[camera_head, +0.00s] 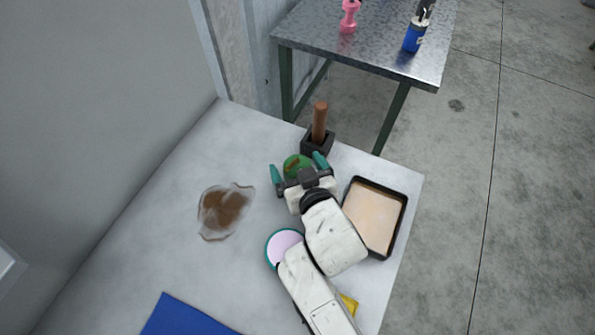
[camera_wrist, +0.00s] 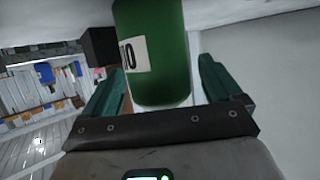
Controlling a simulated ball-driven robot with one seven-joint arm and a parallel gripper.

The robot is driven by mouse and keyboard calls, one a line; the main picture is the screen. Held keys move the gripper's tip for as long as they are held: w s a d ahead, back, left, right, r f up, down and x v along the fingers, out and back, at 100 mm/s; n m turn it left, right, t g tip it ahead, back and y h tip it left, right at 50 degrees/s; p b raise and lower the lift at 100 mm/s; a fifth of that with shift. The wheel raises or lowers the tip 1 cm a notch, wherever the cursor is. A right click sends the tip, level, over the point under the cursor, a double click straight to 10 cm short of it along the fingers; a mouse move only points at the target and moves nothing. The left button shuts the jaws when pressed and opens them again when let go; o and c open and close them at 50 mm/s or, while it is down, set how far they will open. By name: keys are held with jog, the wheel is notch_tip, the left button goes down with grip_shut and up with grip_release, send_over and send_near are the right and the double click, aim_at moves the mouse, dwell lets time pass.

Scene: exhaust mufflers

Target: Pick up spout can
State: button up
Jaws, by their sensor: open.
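A green can (camera_head: 294,161) stands on the near white table, in front of a black block with a brown handle. In the wrist view the green can (camera_wrist: 160,55) is a cylinder with a white label on its left side; its top is out of frame, so I cannot see a spout. My gripper (camera_head: 298,167) is open, with one teal finger on each side of the can. In the wrist view a gap shows between the can and the right finger; the left finger is close to the can, and contact is unclear.
A brown-handled tool in a black block (camera_head: 317,142) stands just behind the can. A black-rimmed tray (camera_head: 403,210) lies right of my arm, a round pink-topped item (camera_head: 284,247) left of it. A clear bag (camera_head: 224,209) lies left. A metal table (camera_head: 375,45) holds a blue container (camera_head: 413,40).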

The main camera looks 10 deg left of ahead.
jog(key=shift+c, duration=0.2)
jog(key=c, duration=1)
jog(key=shift+r, duration=0.1)
